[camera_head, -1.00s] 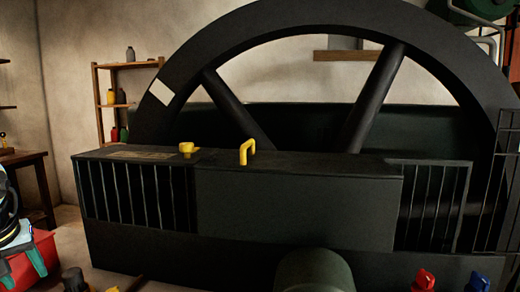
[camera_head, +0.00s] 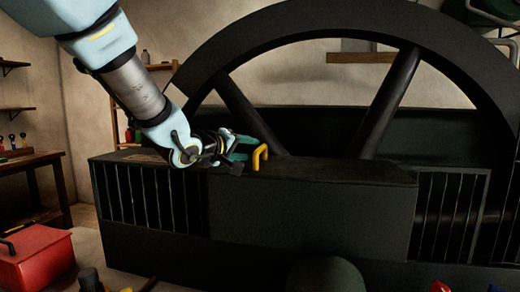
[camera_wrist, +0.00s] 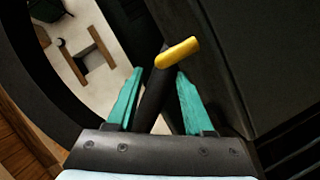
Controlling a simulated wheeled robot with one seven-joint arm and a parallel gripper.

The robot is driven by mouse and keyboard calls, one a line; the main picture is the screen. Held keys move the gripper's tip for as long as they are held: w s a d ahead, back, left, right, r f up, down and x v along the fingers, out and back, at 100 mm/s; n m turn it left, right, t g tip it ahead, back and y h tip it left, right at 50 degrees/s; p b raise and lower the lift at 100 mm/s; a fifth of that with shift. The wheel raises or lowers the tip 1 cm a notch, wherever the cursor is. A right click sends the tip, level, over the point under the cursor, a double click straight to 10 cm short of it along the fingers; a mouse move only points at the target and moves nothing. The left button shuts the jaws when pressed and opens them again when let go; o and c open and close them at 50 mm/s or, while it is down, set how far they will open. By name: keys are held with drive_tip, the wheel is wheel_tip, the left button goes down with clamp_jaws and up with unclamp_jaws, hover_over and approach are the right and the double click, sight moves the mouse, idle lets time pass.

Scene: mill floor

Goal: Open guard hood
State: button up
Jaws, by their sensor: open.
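The guard hood (camera_head: 310,198) is a dark box-like cover with a flat top and a plain front panel, low in front of the large flywheel. It looks closed. A yellow handle (camera_head: 260,157) stands on its top. My gripper (camera_head: 247,149) is just left of the handle, its green fingers apart and empty. In the wrist view the handle (camera_wrist: 177,52) lies just beyond the tips of my open gripper (camera_wrist: 158,74), nearer the right finger. I cannot tell whether they touch.
The dark flywheel (camera_head: 300,22) rises behind the hood, with thick spokes. Barred guards (camera_head: 447,215) flank the front panel. A red toolbox (camera_head: 35,262) sits at the lower left, near a wooden bench (camera_head: 30,158). A rounded dark form (camera_head: 330,275) stands low in front.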

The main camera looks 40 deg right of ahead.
sight(260, 150)
drive_tip(key=p+x, duration=0.1)
drive_tip(key=x, duration=0.6)
drive_tip(key=shift+w+p, duration=0.1)
drive_tip(key=shift+p, duration=0.25)
drive_tip(key=shift+c, duration=0.2)
clamp_jaws()
drive_tip(key=shift+f, duration=0.1)
idle(0.8)
